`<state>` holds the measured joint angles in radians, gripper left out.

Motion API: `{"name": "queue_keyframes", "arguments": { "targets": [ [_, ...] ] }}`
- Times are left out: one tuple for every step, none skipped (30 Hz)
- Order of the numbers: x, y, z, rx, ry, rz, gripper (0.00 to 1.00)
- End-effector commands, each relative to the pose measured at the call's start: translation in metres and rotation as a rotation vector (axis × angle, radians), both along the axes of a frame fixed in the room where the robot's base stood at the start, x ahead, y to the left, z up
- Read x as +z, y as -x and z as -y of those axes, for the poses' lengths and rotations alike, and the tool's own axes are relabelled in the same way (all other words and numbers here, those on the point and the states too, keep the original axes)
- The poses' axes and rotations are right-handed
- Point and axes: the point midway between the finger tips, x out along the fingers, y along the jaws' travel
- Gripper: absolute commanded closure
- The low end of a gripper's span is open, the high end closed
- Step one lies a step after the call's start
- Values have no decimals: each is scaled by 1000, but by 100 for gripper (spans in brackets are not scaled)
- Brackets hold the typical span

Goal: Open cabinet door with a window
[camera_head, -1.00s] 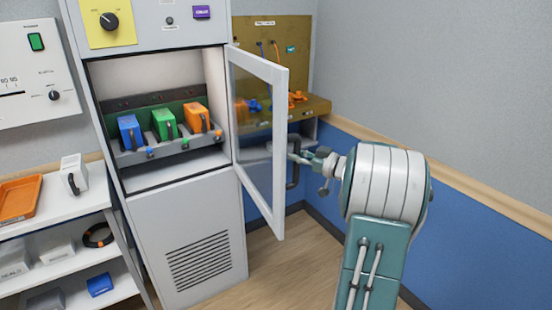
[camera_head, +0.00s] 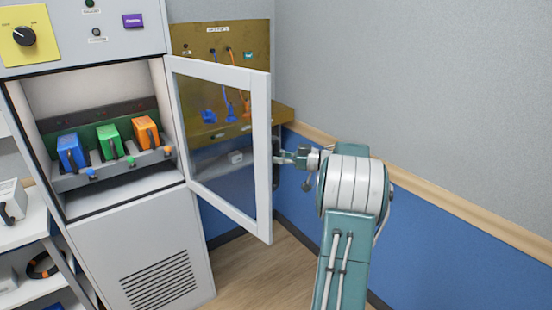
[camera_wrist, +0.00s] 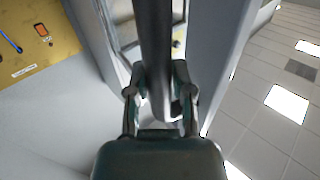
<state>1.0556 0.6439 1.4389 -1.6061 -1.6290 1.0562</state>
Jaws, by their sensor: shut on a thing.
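The cabinet door with a window (camera_head: 262,150) has a white frame and a clear pane. It stands wide open, swung out to the right from the cabinet (camera_head: 140,240). My gripper (camera_head: 283,157) is at the door's outer edge, on its far side, partly hidden by the frame. In the wrist view my gripper (camera_wrist: 158,85) has its two fingers on either side of a dark grey bar, the door handle (camera_wrist: 156,40), and is shut on it. The door frame (camera_wrist: 215,60) shows beside the handle there.
Inside the cabinet are a blue (camera_head: 71,151), a green (camera_head: 109,142) and an orange block (camera_head: 146,132) on a rack. A yellow-brown panel bench (camera_head: 220,75) stands behind the door. A blue and grey wall (camera_head: 450,230) is close on the right. White shelves (camera_head: 25,235) are at the left.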

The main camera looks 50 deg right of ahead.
Motion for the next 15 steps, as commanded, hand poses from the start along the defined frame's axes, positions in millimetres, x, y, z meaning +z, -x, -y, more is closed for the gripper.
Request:
{"name": "queue_keyframes", "arguments": {
  "targets": [
    [1,-1,-1,0,1,3,100],
    [1,-1,-1,0,1,3,100],
    [1,-1,-1,0,1,3,100],
    [1,-1,-1,0,1,3,100],
    [1,-1,-1,0,1,3,100],
    [1,-1,-1,0,1,3,100],
    [1,-1,-1,0,1,3,61],
    [1,-1,-1,0,1,3,48],
    [1,-1,0,0,1,3,35],
    [1,-1,0,0,1,3,35],
    [1,-1,0,0,0,2,35],
    [0,-1,1,0,-1,3,35],
    [0,-1,1,-1,-2,3,35],
    [0,-1,1,-1,-2,3,35],
    [0,-1,2,-1,-2,2,35]
  ]
}}
